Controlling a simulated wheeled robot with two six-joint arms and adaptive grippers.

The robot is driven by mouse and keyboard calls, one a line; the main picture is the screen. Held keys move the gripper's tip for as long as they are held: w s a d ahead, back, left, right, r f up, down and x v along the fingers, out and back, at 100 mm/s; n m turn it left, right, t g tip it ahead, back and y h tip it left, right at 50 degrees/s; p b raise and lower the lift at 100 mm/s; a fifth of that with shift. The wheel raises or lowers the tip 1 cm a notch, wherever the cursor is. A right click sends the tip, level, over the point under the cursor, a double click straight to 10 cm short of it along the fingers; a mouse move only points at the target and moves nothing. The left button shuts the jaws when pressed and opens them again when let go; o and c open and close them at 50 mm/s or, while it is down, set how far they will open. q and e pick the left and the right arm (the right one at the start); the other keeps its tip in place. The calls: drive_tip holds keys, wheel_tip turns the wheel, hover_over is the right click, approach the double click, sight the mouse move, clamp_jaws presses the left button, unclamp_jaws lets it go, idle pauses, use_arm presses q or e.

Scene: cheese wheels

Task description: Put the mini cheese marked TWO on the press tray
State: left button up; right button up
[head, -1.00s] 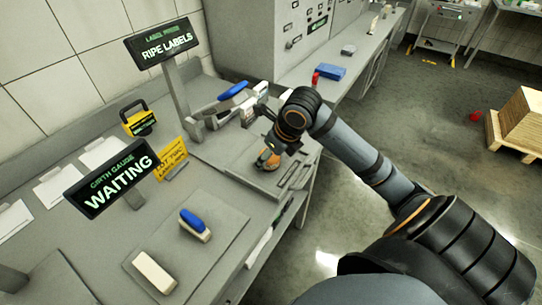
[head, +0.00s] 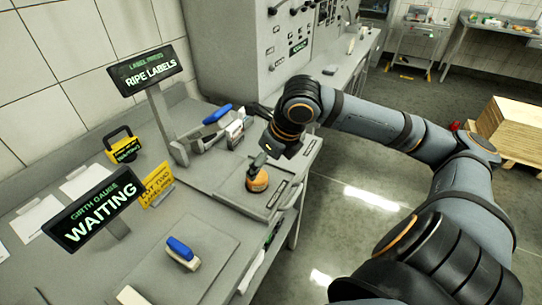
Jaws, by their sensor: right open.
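A small round orange mini cheese (head: 257,182) rests on the flat grey tray (head: 228,195) in front of the label press (head: 190,140). A dark piece shows at its top edge; I cannot tell whether it belongs to the cheese or is a fingertip. The mark on the cheese cannot be read. My right gripper (head: 264,134) is open, above and behind the cheese, partly hidden by its own wrist. No clear grip on the cheese shows. My left gripper is not in view.
The "RIPE LABELS" sign (head: 147,69) and "WAITING" girth gauge sign (head: 92,209) stand on the bench. A yellow card (head: 157,184) stands between them. A blue-topped block (head: 182,254) sits on a front plate. A yellow-and-black device (head: 124,147) is at the back.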

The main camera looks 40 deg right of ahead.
drive_tip(key=b+v, duration=0.2)
drive_tip(key=v, duration=0.2)
drive_tip(key=shift+s+r, duration=0.15)
drive_tip(key=shift+r, duration=0.15)
